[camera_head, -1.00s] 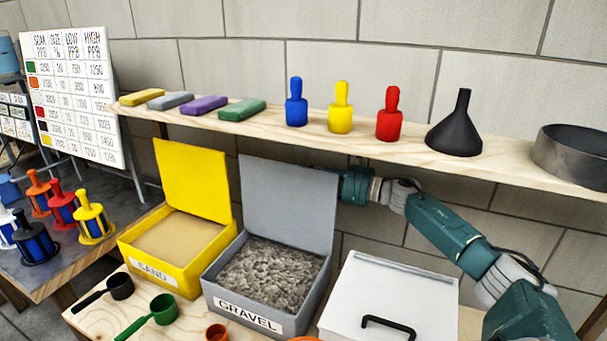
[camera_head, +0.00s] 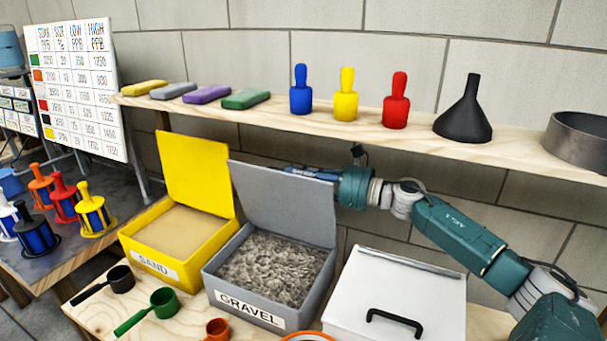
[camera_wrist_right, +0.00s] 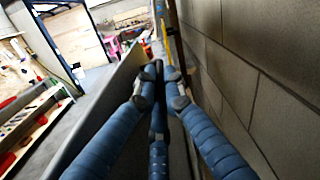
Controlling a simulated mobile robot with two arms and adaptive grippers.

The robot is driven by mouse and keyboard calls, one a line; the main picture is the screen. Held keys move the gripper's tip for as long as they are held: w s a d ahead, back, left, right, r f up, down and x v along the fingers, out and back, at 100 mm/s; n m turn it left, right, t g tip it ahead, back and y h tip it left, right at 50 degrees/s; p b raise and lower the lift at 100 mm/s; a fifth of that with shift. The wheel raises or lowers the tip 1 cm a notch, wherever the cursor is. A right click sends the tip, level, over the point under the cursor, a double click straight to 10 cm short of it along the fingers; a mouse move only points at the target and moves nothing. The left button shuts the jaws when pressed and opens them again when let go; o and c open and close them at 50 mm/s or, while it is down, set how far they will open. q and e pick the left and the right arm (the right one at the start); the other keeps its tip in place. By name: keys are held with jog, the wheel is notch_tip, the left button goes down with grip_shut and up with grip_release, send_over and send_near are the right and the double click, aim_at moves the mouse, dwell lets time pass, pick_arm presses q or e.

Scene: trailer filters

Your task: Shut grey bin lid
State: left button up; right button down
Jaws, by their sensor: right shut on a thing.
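The grey bin (camera_head: 209,284) labelled GRAVEL stands open on the bench, full of grey gravel. In the right wrist view the fingers (camera_wrist_right: 156,75) are closed together along the lid's back (camera_wrist_right: 85,118). The exact contact with the lid is hard to make out. My left gripper is not in view.
A yellow SAND bin (camera_head: 128,243) with its lid up stands to the left, a shut white bin (camera_head: 400,290) to the right. A wooden shelf (camera_head: 400,138) with bottles and a funnel (camera_head: 464,115) runs above. Scoops (camera_head: 162,299) lie in front. The wall (camera_wrist_right: 250,95) is close behind.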

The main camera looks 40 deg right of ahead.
aim_at(290, 182)
jog(key=a, duration=0.1)
jog(key=s+a, duration=0.1)
jog(key=a+f, duration=0.1)
jog(key=shift+s+a, duration=0.15)
jog(key=shift+s, duration=0.2)
jog(key=shift+s+a+f+b, duration=0.15)
jog(key=shift+s+a, duration=0.15)
jog(key=shift+a, duration=0.2)
jog(key=shift+s+a+f+b, duration=0.15)
jog(key=shift+s+a, duration=0.1)
jog(key=shift+a, duration=0.2)
jog(key=c, duration=1.8)
grip_release()
jog(key=shift+c, duration=0.2)
jog(key=shift+d, duration=0.1)
jog(key=v, duration=1.2)
